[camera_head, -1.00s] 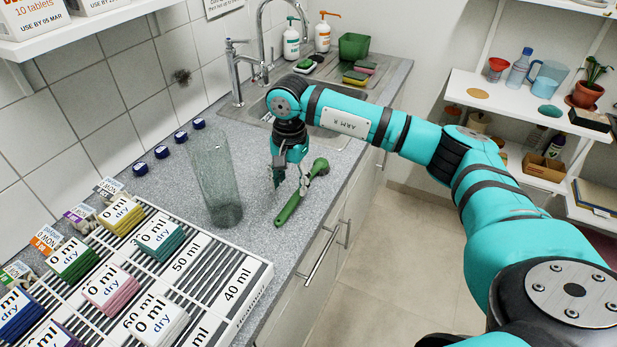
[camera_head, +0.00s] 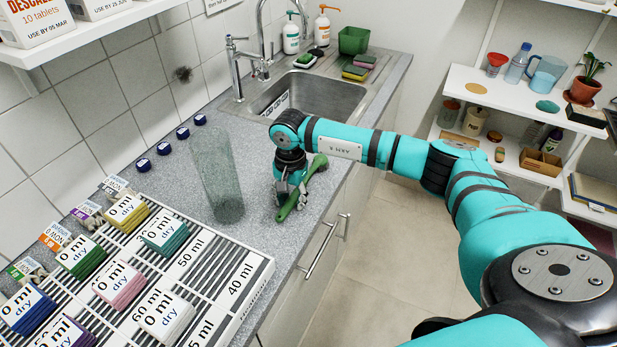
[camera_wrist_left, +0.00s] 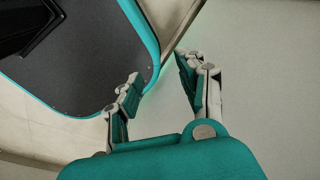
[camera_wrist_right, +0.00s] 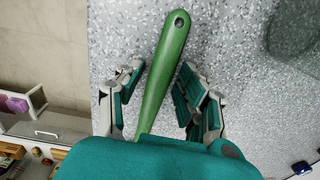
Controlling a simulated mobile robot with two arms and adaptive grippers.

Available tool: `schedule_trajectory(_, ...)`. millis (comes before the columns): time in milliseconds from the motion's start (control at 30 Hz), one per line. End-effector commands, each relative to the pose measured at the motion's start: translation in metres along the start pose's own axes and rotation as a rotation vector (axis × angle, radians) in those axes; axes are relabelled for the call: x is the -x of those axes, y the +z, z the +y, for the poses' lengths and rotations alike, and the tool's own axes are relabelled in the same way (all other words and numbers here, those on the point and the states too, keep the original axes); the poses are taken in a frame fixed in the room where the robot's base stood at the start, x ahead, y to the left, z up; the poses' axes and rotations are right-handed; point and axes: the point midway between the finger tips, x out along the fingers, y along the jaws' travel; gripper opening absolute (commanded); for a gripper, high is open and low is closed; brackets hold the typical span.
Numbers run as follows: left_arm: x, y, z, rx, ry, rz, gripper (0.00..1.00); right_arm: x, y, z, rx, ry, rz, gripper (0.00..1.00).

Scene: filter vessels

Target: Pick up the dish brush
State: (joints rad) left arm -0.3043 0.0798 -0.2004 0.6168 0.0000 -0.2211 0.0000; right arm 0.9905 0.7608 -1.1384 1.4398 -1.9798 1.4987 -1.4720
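The green dish brush (camera_head: 320,162) lies on the grey speckled counter, right of the clear glass vessel (camera_head: 222,180). My right gripper (camera_head: 291,200) is down at the brush, its arm coming in from the right. In the right wrist view the brush handle (camera_wrist_right: 168,65) runs between the two fingers of my right gripper (camera_wrist_right: 159,72), which are open with small gaps on both sides. The palm hides the rest of the brush there. My left gripper (camera_wrist_left: 158,88) is open and empty in the left wrist view; the head view does not show it.
Several dark blue caps (camera_head: 183,133) lie along the tiled wall. The sink (camera_head: 318,98) is behind the brush, and the counter's front edge is close on its right.

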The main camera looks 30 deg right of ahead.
Motion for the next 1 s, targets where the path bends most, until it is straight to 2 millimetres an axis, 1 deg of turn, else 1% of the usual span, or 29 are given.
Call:
schedule_trajectory(33,0.0,0.0,0.0,0.0,0.0,0.0,0.4,0.0,0.0,0.0,0.0,0.0,0.0,0.3)
schedule_trajectory(267,0.0,-0.003,-0.001,0.0,-0.001,0.004,0.4,0.001,0.0,0.0,0.0,0.0,0.0,0.0)
schedule_trajectory(667,-0.002,-0.006,-0.001,0.0,-0.001,0.01,0.4,0.003,0.0,-0.001,0.0,-0.002,0.0,0.0)
schedule_trajectory(833,-0.011,-0.005,-0.001,0.0,-0.002,0.01,0.4,0.017,-0.001,-0.001,0.001,-0.004,0.002,0.0)
schedule_trajectory(933,-0.021,-0.005,-0.001,0.0,-0.002,0.011,0.4,0.033,-0.001,-0.002,0.001,-0.005,0.003,0.0)
schedule_trajectory(1000,-0.024,-0.004,-0.001,0.0,-0.002,0.01,0.4,0.034,0.01,0.007,0.005,0.0,0.001,0.0)
